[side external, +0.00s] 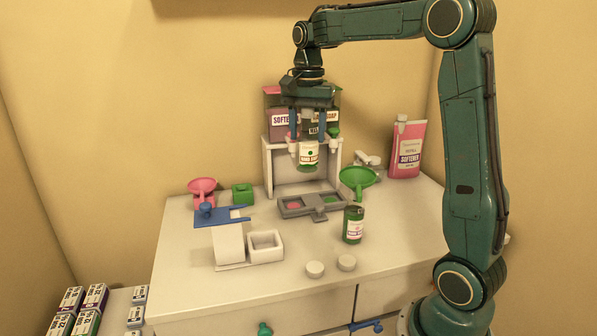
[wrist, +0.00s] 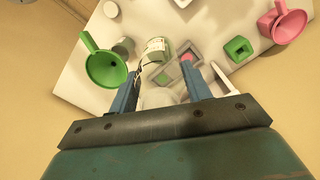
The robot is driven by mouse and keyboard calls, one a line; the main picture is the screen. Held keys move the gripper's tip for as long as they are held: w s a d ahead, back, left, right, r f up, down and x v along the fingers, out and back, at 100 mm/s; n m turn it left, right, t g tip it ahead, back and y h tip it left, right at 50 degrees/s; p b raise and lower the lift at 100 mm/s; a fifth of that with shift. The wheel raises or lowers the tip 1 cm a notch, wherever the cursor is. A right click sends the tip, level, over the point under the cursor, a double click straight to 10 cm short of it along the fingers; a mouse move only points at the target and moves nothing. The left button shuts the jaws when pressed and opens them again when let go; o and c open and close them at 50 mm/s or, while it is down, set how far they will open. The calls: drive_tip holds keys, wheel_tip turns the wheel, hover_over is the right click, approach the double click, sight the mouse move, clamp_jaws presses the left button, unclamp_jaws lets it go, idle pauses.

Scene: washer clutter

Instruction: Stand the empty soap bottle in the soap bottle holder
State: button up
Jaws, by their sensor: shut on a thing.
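The soap bottle (side external: 308,156), with a white label and green at its lower part, hangs roughly upright below my gripper (side external: 308,138), which is shut on its upper part. In the wrist view the bottle (wrist: 156,48) shows just beyond the fingertips of my gripper (wrist: 160,76). The grey two-well tray (side external: 318,211), which looks like the bottle holder, lies on the counter below, apart from the bottle. One well has a pink disc (side external: 292,206), the other a green disc (side external: 330,199).
A dark green bottle (side external: 353,226) stands right of the tray, with two white caps (side external: 315,269) in front. A green funnel (side external: 357,180) is at right. A pink funnel (side external: 202,187), green block (side external: 242,194) and blue-topped stand (side external: 222,217) are left. The white dispenser frame (side external: 267,165) stands behind.

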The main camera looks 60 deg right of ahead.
drive_tip(key=w+a+n, duration=0.4)
drive_tip(key=w+a, duration=0.2)
drive_tip(key=a, duration=0.5)
wheel_tip(320, 180, down, 15)
idle(0.4)
drive_tip(key=shift+f, duration=0.1)
drive_tip(key=shift+f, duration=2.05)
drive_tip(key=shift+f, duration=0.2)
drive_tip(key=o, duration=0.8)
drive_tip(key=shift+c, duration=0.2)
drive_tip(key=shift+r, duration=0.1)
